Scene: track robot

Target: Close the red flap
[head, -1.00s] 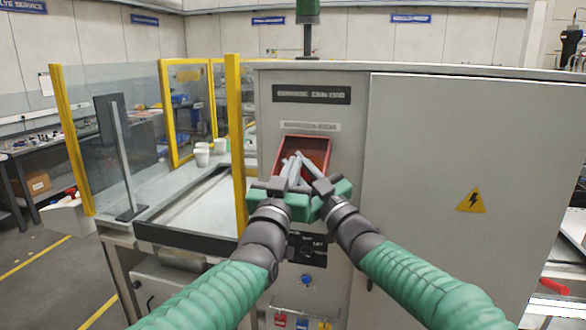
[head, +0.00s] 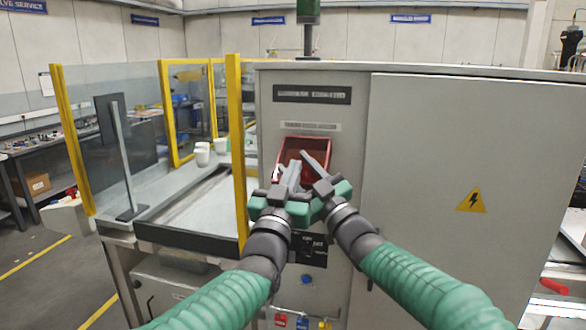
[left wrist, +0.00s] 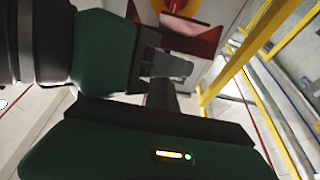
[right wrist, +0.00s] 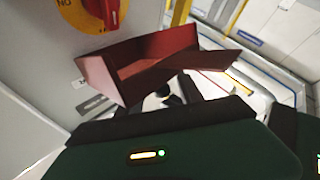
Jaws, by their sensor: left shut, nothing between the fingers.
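The red flap (head: 318,143) is a tilted-out, box-like red piece on the grey cabinet front, and it stands open. The right wrist view shows its red walls (right wrist: 165,42) close up, and part of it shows in the left wrist view (left wrist: 196,38). My left gripper (head: 291,166) is shut and empty, with its tips at the flap's lower left. My right gripper (head: 304,154) has its grey tip in front of the flap's opening; its finger gap is hidden. I cannot tell whether either gripper touches the flap.
The grey cabinet (head: 430,150) fills the right. A yellow post (head: 237,150) stands close left of the flap. A dark panel (head: 310,250) and a blue button (head: 307,280) sit below my grippers. A red knob on a yellow disc (right wrist: 75,12) is near the flap.

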